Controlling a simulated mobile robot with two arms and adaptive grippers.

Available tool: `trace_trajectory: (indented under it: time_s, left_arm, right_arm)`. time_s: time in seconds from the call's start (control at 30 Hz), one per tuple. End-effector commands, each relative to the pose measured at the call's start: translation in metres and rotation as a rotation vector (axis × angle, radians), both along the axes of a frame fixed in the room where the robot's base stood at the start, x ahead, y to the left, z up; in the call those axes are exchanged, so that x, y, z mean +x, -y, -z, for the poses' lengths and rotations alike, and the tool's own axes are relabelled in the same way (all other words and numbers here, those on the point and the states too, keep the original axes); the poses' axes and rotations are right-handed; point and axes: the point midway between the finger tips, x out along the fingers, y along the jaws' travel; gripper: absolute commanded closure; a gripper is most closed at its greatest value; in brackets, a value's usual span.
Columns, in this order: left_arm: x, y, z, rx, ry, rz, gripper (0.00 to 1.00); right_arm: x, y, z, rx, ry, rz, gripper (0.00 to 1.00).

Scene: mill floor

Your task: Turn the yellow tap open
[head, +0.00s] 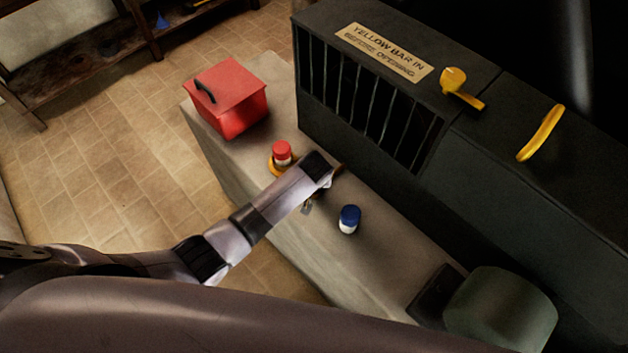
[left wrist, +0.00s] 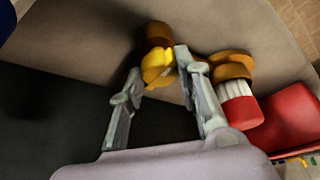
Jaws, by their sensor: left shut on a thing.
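A yellow knob with a short lever arm (head: 453,80), which could be the yellow tap, sits on top of the dark cabinet. My left gripper (head: 335,177) is low over the pale bench, in front of the cabinet's barred side and well apart from the knob. In the left wrist view, its fingertips (left wrist: 166,66) are closed on a small yellow piece (left wrist: 157,66). A brown round part (left wrist: 158,33) shows just beyond it; I cannot tell whether they are joined. In the head view my gripper mostly hides the yellow piece. My right gripper is not in view.
A yellow bar (head: 540,133) lies on the cabinet top (head: 400,28), whose sign reads "YELLOW BAR IN BEFORE OPENING".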

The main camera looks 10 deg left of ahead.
Motion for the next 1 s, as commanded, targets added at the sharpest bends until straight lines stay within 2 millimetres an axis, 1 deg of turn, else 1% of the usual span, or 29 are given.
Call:
trace_trajectory:
  time_s: [0.2, 0.23, 0.5, 0.83, 0.93, 1.0]
  left_arm:
    - [0.001, 0.000, -0.001, -0.001, 0.001, -0.001, 0.97]
    - [0.001, 0.000, -0.001, -0.001, 0.001, -0.001, 0.68]
    - [0.001, 0.000, 0.000, -0.001, 0.001, -0.001, 0.50]
    - [0.000, 0.000, -0.001, -0.001, 0.000, 0.000, 0.50]
    - [-0.003, 0.001, -0.008, -0.002, 0.000, 0.000, 0.50]
    - [-0.006, 0.002, -0.016, -0.002, 0.001, 0.000, 0.50]
  right_arm:
    - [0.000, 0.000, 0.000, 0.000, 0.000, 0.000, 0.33]
    - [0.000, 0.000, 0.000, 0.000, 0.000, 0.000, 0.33]
    - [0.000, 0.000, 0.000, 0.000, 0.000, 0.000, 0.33]
    - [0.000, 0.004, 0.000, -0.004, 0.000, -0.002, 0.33]
    - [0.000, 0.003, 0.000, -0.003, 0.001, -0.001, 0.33]
    - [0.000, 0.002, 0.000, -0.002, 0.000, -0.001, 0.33]
